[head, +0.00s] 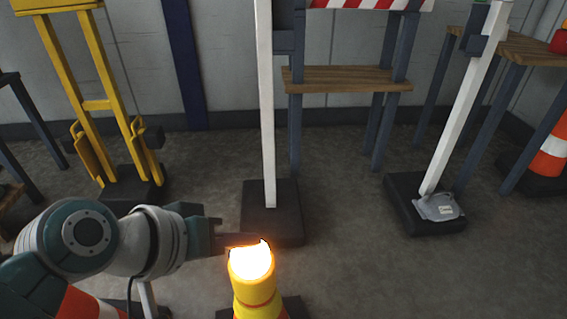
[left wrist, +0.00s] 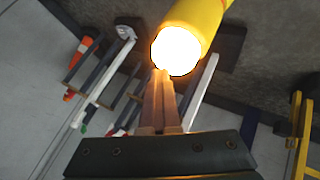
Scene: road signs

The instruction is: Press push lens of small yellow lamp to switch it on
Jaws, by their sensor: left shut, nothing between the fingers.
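The small yellow lamp (head: 254,283) stands at the bottom middle of the head view, and its lens (head: 250,261) glows bright white-orange. In the left wrist view the glowing lens (left wrist: 175,51) faces the fingers, with the yellow body (left wrist: 203,17) behind it. My left gripper (head: 262,241) comes in from the left, shut and empty. Its fingertips (left wrist: 161,76) are at the edge of the lens; the glare hides whether they touch it. My right gripper is not in view.
White posts stand on dark bases (head: 272,232) behind the lamp and to its right. A grey bag-like object (head: 439,207) lies on the right base. A yellow frame stand (head: 104,105) is at left, a wooden shelf (head: 345,79) at back. Floor at lower right is clear.

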